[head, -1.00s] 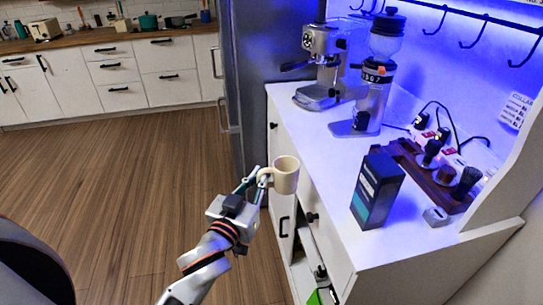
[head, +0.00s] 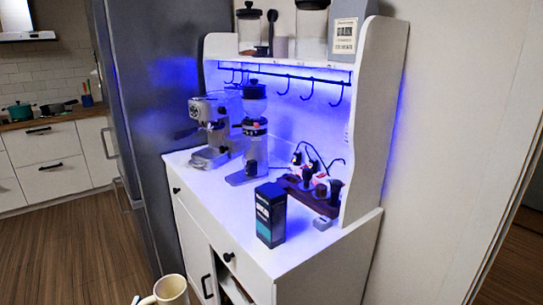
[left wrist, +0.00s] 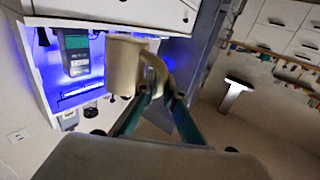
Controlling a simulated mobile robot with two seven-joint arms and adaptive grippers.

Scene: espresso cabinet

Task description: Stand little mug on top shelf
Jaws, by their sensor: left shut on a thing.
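The little mug (head: 172,291) is cream-coloured and shows at the bottom edge of the head view, cut off below. My left gripper (head: 137,299) is barely in that view, at the mug's handle. In the left wrist view the mug (left wrist: 122,66) is in front of my left gripper (left wrist: 160,97), whose fingers are shut on its handle. The top shelf (head: 300,65) is the white board high on the cabinet, above the hooks. The mug is well below it and in front of the cabinet. My right gripper is not in view.
On the top shelf stand a glass jar (head: 250,32), a small grey cup (head: 281,47), a larger jar (head: 311,30) and a framed sign (head: 344,38). The counter below holds an espresso machine (head: 210,130), a grinder (head: 253,130) and a dark box (head: 270,214).

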